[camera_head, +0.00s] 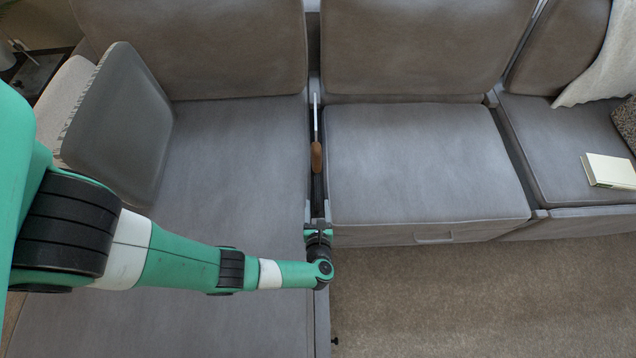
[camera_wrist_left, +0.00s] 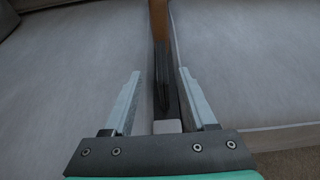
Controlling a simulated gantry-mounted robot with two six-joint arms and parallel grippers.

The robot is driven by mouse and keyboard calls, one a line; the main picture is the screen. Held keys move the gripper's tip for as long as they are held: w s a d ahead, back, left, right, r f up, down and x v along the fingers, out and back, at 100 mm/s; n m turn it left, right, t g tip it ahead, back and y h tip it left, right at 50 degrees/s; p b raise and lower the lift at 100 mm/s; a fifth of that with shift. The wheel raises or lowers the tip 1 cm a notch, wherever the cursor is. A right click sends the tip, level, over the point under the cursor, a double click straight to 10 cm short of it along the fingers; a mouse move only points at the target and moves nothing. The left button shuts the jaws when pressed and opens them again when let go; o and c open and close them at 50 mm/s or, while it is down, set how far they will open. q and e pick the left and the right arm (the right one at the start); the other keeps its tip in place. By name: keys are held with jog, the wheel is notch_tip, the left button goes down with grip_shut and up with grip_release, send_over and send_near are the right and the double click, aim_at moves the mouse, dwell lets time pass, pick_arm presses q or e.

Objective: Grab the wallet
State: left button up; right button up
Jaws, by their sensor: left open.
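I cannot make out a wallet for certain. A narrow brown item (camera_head: 316,158) stands in the gap between two sofa seats, with a thin pale strip behind it. A brown piece (camera_wrist_left: 159,20) also shows at the top of the left wrist view, with a dark narrow shape (camera_wrist_left: 162,80) nearer, between my fingers; I cannot tell whether that is a wallet or the gap. My left gripper (camera_head: 318,230) is at the front end of the gap, nearer me than the brown item. Its fingers (camera_wrist_left: 160,74) are open, with nothing held. My right gripper is not in view.
Grey sofa seats flank the gap, the left seat (camera_head: 235,150) reaching further forward than the middle one (camera_head: 420,165). A grey cushion (camera_head: 118,125) leans at the left. A pale book (camera_head: 609,171) lies on the right seat. Carpet (camera_head: 480,300) is clear at front right.

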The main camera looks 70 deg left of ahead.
aim_at(318, 191)
pick_arm(q)
jog(key=b+x, duration=0.1)
jog(key=x, duration=0.2)
jog(key=shift+s+a+f, duration=0.1)
jog(key=shift+a+f, duration=0.1)
jog(key=shift+a, duration=0.05)
jog(key=shift+w+a, duration=0.2)
jog(key=shift+w, duration=0.05)
jog(key=shift+a+f, duration=0.15)
jog(key=shift+f, duration=0.05)
jog(key=b+x, duration=0.2)
jog(key=x, duration=0.2)
jog(key=shift+w+f+b, duration=0.15)
jog(key=shift+f+b, duration=0.05)
jog(key=shift+b, duration=0.2)
jog(key=shift+w+a, duration=0.15)
jog(key=shift+a, duration=0.15)
jog(key=shift+r, duration=0.1)
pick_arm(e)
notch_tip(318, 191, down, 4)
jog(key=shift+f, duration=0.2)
pick_arm(q)
jog(key=shift+d, duration=0.1)
jog(key=shift+c, duration=0.7)
grip_shut()
